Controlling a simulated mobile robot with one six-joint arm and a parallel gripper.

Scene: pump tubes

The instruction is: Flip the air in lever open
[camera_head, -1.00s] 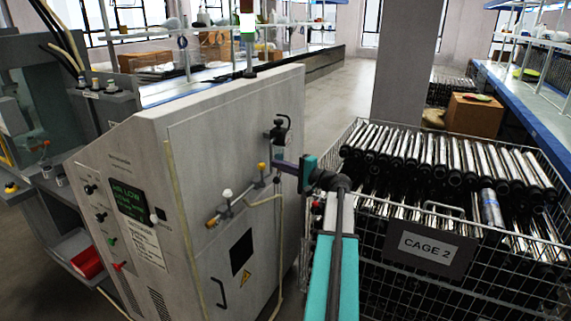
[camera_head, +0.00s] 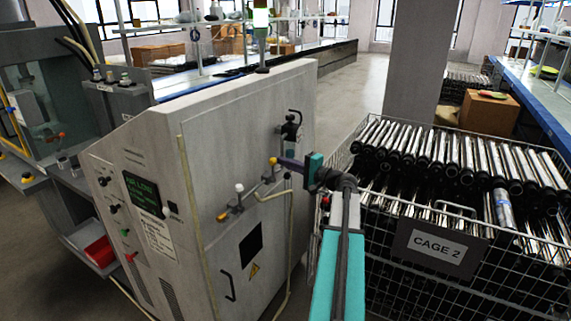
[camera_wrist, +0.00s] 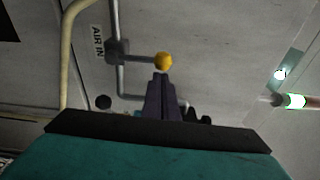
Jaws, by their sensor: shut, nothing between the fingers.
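The air in lever ends in a yellow knob (camera_head: 273,161) on the side of the grey machine. In the wrist view the lever's yellow knob (camera_wrist: 164,61) stands out sideways from a valve on a grey pipe, crosswise to that pipe, beside the AIR IN label (camera_wrist: 98,42). My gripper (camera_head: 281,161) is shut and empty, with its fingertips at the knob. In the wrist view my gripper's dark fingers (camera_wrist: 162,77) point at the knob from just below it. I cannot tell whether they touch it.
A white-knobbed lever (camera_head: 239,187) and an orange fitting (camera_head: 222,216) are lower left on the same panel. A hose (camera_head: 291,235) hangs down the panel. A wire cage (camera_head: 400,285) marked CAGE 2, full of metal tubes, stands close on the right of my arm.

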